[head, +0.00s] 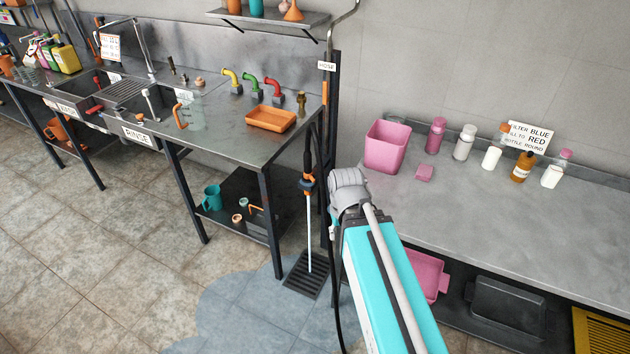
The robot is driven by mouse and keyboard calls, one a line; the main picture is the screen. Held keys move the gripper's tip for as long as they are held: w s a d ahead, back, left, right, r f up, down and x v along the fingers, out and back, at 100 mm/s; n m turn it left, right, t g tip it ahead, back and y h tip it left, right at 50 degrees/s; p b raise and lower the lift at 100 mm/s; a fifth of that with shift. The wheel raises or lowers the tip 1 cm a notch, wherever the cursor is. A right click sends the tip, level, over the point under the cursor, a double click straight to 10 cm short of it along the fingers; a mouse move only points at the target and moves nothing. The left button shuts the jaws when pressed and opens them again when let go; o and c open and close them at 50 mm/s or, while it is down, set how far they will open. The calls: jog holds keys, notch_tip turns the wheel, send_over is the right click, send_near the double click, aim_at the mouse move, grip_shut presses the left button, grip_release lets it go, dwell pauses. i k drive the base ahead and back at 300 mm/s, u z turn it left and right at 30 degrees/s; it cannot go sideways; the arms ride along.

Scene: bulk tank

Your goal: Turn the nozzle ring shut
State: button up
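The hose nozzle hangs upright, pointing down, at the right end of the steel sink counter. Its orange nozzle ring (308,182) sits around the dark nozzle body. A pale straight stream of water (309,235) runs from the nozzle down to the floor drain (307,275). My teal arm with its grey wrist comes up from the lower right, and the wrist is just right of the nozzle. My gripper's fingers are not visible; they seem hidden behind my arm or wrist. I see no contact with the ring.
A dark post (332,130) with a "HOSE" sign (326,66) stands just behind the nozzle. A dark hose hangs beside it. An orange tray (271,119) sits on the counter's near end. A wet bluish patch (235,312) covers the floor left of the drain.

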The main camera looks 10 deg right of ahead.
aim_at(308, 176)
jog(key=k, duration=1)
jog(key=u, duration=1.05)
jog(key=i, duration=1.75)
jog(key=z, duration=0.05)
